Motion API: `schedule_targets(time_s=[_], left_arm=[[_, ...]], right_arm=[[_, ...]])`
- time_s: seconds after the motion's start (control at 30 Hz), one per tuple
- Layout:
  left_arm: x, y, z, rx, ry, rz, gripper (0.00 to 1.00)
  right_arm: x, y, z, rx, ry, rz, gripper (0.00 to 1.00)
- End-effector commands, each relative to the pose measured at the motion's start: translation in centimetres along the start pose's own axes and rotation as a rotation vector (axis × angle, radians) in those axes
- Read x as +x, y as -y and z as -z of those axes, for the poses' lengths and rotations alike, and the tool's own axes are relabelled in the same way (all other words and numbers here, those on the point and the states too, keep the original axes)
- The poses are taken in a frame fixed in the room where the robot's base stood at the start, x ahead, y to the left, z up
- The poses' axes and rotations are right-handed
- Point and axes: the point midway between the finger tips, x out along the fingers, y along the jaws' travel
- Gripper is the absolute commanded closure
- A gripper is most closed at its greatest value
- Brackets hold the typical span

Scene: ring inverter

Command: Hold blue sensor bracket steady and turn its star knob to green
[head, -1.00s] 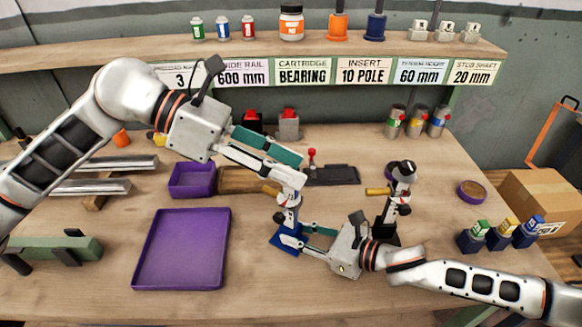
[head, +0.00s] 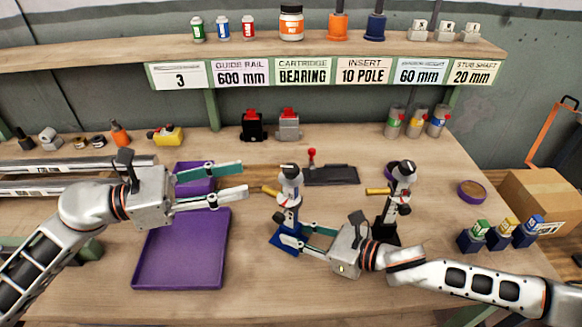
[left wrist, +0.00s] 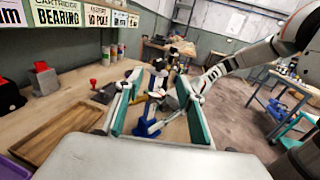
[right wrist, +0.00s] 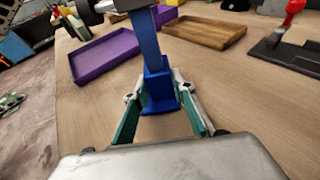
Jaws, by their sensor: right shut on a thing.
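The blue sensor bracket (head: 287,226) stands upright on its blue base at the middle of the bench, with a white and black sensor head on top. A yellow-tipped lever points left from it; the star knob is too small to make out clearly. My right gripper (head: 306,237) is shut on the bracket's lower part from the right. The right wrist view shows its fingers on both sides of the blue post (right wrist: 157,82). My left gripper (head: 245,180) is open and empty to the left of the bracket, fingers pointing at it. The bracket (left wrist: 153,108) shows between these fingers in the left wrist view.
A purple tray (head: 180,286), a smaller purple bin (head: 184,187) and a black plate with a red knob (head: 331,175) lie around. Blue blocks (head: 472,241) stand at the right.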

Motion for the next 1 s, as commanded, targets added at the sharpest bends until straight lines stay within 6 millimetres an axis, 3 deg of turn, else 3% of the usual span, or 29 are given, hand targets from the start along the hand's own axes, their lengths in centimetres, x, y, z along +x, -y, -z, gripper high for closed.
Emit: schedule_targets(time_s=[0.17, 0.6, 0.8, 1.0], left_arm=[[2.1, 0.0, -0.1, 0.001, 0.004, 0.001, 0.62], [9.9, 0.0, -0.1, -0.001, 0.003, 0.002, 0.62], [11.5, 0.0, 0.0, 0.0, 0.0, 0.001, 0.62], [11.8, 0.0, 0.0, -0.001, 0.0, 0.001, 0.62]], right_arm=[[0.0, 0.0, -0.2, -0.001, 0.003, 0.0, 0.98], [0.0, 0.0, -0.2, -0.001, 0.003, 0.0, 0.98], [0.0, 0.0, -0.2, -0.001, 0.003, 0.0, 0.98], [0.0, 0.0, -0.2, 0.0, 0.003, -0.001, 0.98]])
